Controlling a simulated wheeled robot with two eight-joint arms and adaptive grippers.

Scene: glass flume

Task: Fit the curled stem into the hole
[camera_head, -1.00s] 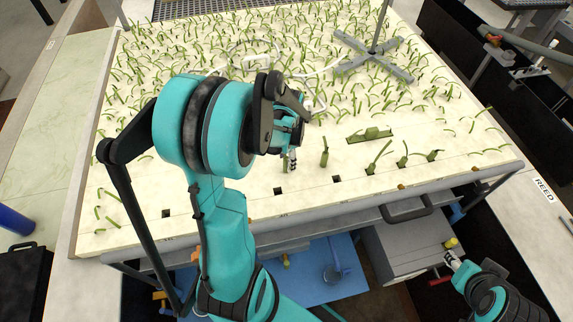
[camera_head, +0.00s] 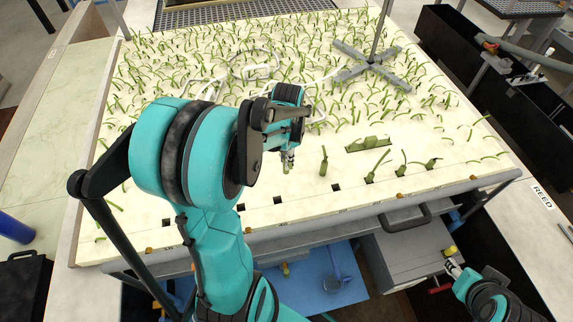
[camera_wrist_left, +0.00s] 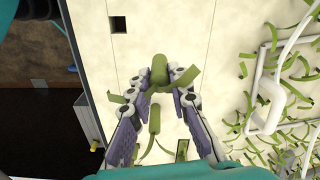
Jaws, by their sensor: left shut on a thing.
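My left gripper (camera_head: 288,153) is shut on a green curled stem (camera_wrist_left: 159,70), held over the pale board (camera_head: 220,190). In the left wrist view, the stem sits between the fingertips (camera_wrist_left: 160,78), with a curled piece at its right side. In the head view the held stem (camera_head: 287,166) hangs below the fingers, behind the front row of square holes. An empty hole (camera_head: 277,200) is nearest in front of it; another (camera_head: 336,187) is to the right. An empty hole also shows in the left wrist view (camera_wrist_left: 118,25). My right gripper (camera_head: 454,267) is low at the right, its fingers too small to judge.
A green stem (camera_head: 323,162) stands nearby to the right. Several stems fill holes further right, and a green piece lies by a slot (camera_head: 367,144). Dense green curls, white tubing (camera_head: 255,68) and a grey cross-shaped stand (camera_head: 371,62) occupy the back.

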